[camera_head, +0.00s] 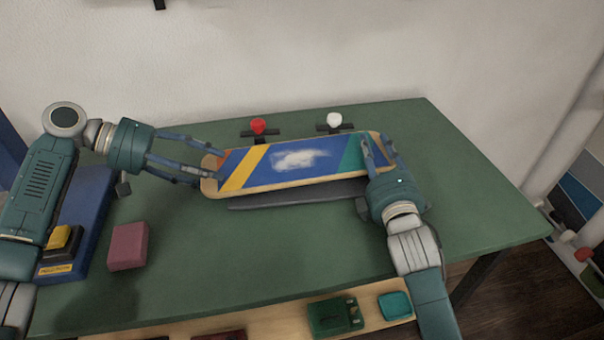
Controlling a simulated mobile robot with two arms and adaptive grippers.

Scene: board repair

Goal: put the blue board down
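The blue board (315,166) is a long skateboard-like deck with yellow, green and orange bands and a white worn patch. It lies left to right over the green table (190,280), with its patterned face toward the camera. My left gripper (212,167) has its fingers on the board's left end. My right gripper (376,150) has its fingers on the right end. Both appear shut on the board, though the exact contact is hard to see. A dark flat shape (300,197) shows beneath the board and seems apart from its front edge.
A red-topped clamp (258,127) and a white-topped clamp (334,120) stand behind the board. A pink block (128,247) and a blue case (88,215) with a yellow-topped part (61,238) are at left. The table's right side is clear.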

